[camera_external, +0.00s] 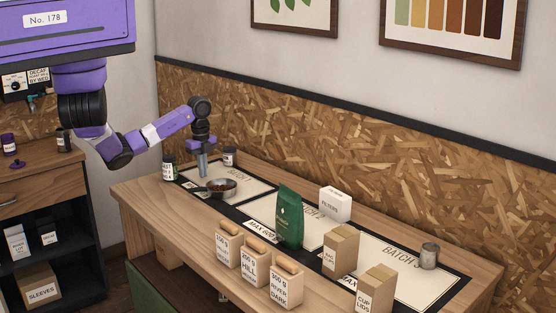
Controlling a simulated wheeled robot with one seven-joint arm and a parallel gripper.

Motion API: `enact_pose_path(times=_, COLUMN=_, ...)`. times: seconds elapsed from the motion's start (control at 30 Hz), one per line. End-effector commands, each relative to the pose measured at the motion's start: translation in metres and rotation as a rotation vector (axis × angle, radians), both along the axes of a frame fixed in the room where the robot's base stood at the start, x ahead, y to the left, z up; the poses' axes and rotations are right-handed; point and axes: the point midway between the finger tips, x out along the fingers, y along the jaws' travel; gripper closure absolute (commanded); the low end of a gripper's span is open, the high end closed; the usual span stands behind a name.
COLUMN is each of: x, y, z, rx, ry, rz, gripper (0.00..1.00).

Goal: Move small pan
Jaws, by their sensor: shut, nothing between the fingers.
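My gripper (203,174) points down just left of and behind the pan, above the left panel. Its fingers are shut with nothing between them. Whether the fingertips touch the handle or the mat cannot be told at this size.
A green bag (289,218) stands right of the pan. Wooden weight-labelled blocks (254,261) line the front edge. A white filters box (336,204), cardboard boxes (340,248) and a grey canister (429,256) stand farther right.

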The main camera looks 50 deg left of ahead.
Motion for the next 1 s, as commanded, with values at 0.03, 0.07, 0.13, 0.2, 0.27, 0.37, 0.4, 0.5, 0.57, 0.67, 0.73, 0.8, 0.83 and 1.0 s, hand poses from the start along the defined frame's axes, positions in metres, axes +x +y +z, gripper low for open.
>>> enact_pose_path(times=0.03, x=-0.001, y=0.000, z=-0.010, rx=-0.002, ry=0.004, rz=0.001, gripper=1.00)
enact_pose_path(times=0.07, x=-0.001, y=0.000, z=-0.015, rx=-0.002, ry=0.003, rz=0.001, gripper=1.00)
enact_pose_path(times=0.13, x=0.000, y=-0.013, z=-0.011, rx=-0.001, ry=0.000, rz=-0.004, gripper=1.00)
enact_pose_path(times=0.2, x=0.000, y=-0.023, z=-0.011, rx=-0.001, ry=-0.001, rz=-0.004, gripper=1.00)
enact_pose_path(times=0.27, x=0.000, y=-0.029, z=-0.011, rx=-0.001, ry=0.000, rz=-0.003, gripper=1.00)
enact_pose_path(times=0.37, x=0.000, y=-0.036, z=-0.012, rx=0.000, ry=0.000, rz=-0.001, gripper=1.00)
enact_pose_path(times=0.4, x=0.000, y=-0.038, z=-0.012, rx=0.000, ry=0.000, rz=0.000, gripper=1.00)
enact_pose_path(times=0.5, x=0.000, y=-0.040, z=-0.013, rx=0.000, ry=0.000, rz=0.000, gripper=1.00)
enact_pose_path(times=0.57, x=0.000, y=-0.040, z=-0.013, rx=0.000, ry=0.000, rz=0.000, gripper=1.00)
enact_pose_path(times=0.67, x=0.000, y=-0.040, z=-0.013, rx=0.000, ry=0.000, rz=0.000, gripper=1.00)
enact_pose_path(times=0.73, x=0.000, y=-0.040, z=-0.013, rx=0.000, ry=0.000, rz=0.000, gripper=1.00)
enact_pose_path(times=0.8, x=0.000, y=-0.041, z=-0.013, rx=0.000, ry=0.000, rz=0.000, gripper=1.00)
enact_pose_path(times=0.83, x=0.000, y=-0.043, z=-0.013, rx=-0.001, ry=0.000, rz=-0.001, gripper=1.00)
enact_pose_path(times=1.0, x=0.000, y=-0.075, z=-0.010, rx=-0.004, ry=0.000, rz=-0.006, gripper=1.00)
